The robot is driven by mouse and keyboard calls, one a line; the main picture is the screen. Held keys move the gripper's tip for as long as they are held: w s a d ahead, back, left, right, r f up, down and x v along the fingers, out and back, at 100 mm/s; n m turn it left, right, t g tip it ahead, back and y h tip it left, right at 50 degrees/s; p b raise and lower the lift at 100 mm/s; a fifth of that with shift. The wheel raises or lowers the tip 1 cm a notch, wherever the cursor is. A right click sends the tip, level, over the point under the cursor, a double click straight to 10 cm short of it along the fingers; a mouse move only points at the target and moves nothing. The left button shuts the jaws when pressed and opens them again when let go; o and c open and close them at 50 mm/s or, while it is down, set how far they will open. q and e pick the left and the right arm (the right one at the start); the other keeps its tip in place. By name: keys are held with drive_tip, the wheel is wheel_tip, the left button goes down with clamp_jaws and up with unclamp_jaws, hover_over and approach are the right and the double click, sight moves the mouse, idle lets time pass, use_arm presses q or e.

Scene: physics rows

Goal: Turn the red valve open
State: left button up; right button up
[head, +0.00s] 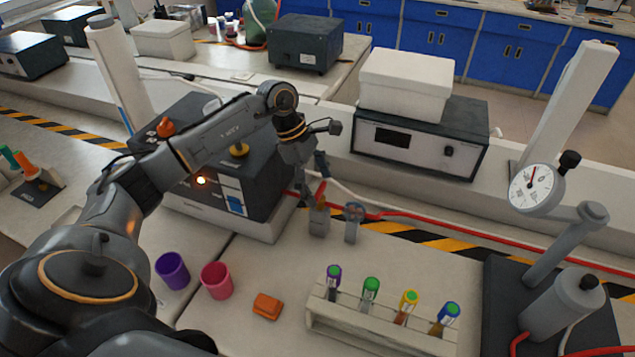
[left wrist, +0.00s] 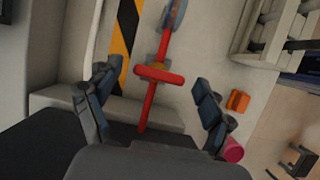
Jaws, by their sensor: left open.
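The red valve handle (head: 321,190) sits on a small grey valve body (head: 319,221) on the bench, at the middle of the head view. In the left wrist view the red handle (left wrist: 160,75) is a short bar lying across a red line. My left gripper (head: 312,178) is open above and close to the valve, partly hiding it in the head view. In the left wrist view its fingers (left wrist: 152,83) stand on either side of the handle, with gaps on both sides. I cannot tell whether the fingertips reach down to handle height. My right gripper is not in view.
A dark instrument box (head: 260,185) is close on the left. A tube rack (head: 375,325), an orange block (head: 267,306) and a pink cup (head: 216,281) stand nearer. Red hose runs right.

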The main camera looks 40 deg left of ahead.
use_arm(q)
drive_tip(key=c, duration=1.1)
drive_tip(key=shift+c, duration=0.2)
drive_tip(key=shift+n, duration=0.3)
drive_tip(key=shift+s+f+n+t+b, duration=0.1)
drive_tip(key=shift+n+t+b, duration=0.4)
drive_tip(key=shift+n+b, duration=0.4)
drive_tip(key=n+t+y+b, duration=0.1)
drive_tip(key=n+b, duration=0.1)
drive_tip(key=n, duration=0.1)
drive_tip(key=n+t+b, duration=0.1)
drive_tip(key=n, duration=0.2)
drive_tip(key=shift+s+d+y+b, duration=0.1)
drive_tip(key=shift+d+y+b, duration=0.05)
drive_tip(key=shift+y+b, duration=0.25)
drive_tip(key=n+y+b, duration=0.1)
drive_tip(key=n, duration=0.1)
drive_tip(key=n+y+b, duration=0.1)
drive_tip(key=n, duration=0.2)
drive_tip(key=shift+d+n+t+b, duration=0.2)
drive_tip(key=shift+n+t+b, duration=0.1)
drive_tip(key=shift+n+y+b, duration=0.65)
drive_tip(key=shift+n+y, duration=0.05)
drive_tip(key=shift+n, duration=1.2)
drive_tip(key=shift+r, duration=0.2)
